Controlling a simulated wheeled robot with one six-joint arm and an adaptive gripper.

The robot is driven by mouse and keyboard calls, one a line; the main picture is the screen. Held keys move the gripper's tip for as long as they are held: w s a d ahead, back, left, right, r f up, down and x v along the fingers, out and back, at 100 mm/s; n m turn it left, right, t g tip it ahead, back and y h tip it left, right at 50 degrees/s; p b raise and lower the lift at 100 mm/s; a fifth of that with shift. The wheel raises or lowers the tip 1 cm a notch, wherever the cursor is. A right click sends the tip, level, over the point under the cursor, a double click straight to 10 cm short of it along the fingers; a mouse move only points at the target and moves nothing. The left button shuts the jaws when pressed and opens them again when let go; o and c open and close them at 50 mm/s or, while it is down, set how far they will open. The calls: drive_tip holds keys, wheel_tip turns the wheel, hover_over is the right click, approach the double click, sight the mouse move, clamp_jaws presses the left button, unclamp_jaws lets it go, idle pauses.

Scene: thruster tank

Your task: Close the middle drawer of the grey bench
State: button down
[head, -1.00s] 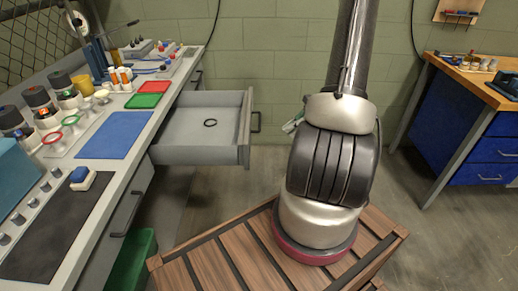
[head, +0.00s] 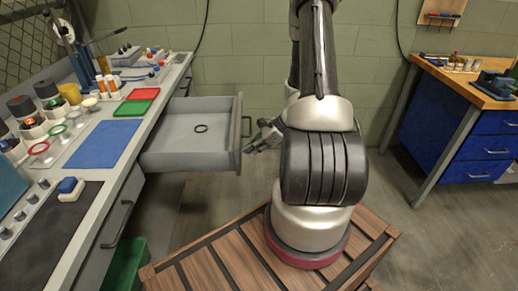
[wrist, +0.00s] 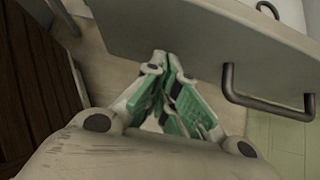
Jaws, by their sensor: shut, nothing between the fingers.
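The grey bench (head: 92,205) stands on the left. Its middle drawer (head: 192,161) is pulled far out and holds a small black ring (head: 201,128). The drawer front carries a dark bar handle (head: 248,126), which also shows in the wrist view (wrist: 262,101). My gripper (head: 249,147) is shut and empty, just outside the drawer front near its near end. In the wrist view my gripper's green-padded fingertips (wrist: 168,60) meet at the edge of the pale drawer front (wrist: 200,35). Whether they touch it I cannot tell.
A closed drawer handle (head: 117,224) shows on the bench's near side. A green bin (head: 124,265) stands below it. A slatted wooden platform (head: 215,262) lies under my arm. A wooden-topped workbench with blue drawers (head: 468,140) stands at right. Open floor lies between.

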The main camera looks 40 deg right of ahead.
drive_tip(key=shift+w+a, duration=0.1)
drive_tip(key=shift+a, duration=0.05)
drive_tip(key=w+a, duration=0.6)
drive_tip(key=a, duration=0.3)
drive_tip(key=w+a, duration=0.6)
drive_tip(key=a, duration=0.4)
drive_tip(key=w+a, duration=0.7)
drive_tip(key=a, duration=0.2)
drive_tip(key=shift+w+a, duration=0.1)
drive_tip(key=shift+a, duration=0.15)
drive_tip(key=shift+w+a+r, duration=0.1)
drive_tip(key=shift+w+a, duration=0.05)
drive_tip(key=shift+a, duration=0.05)
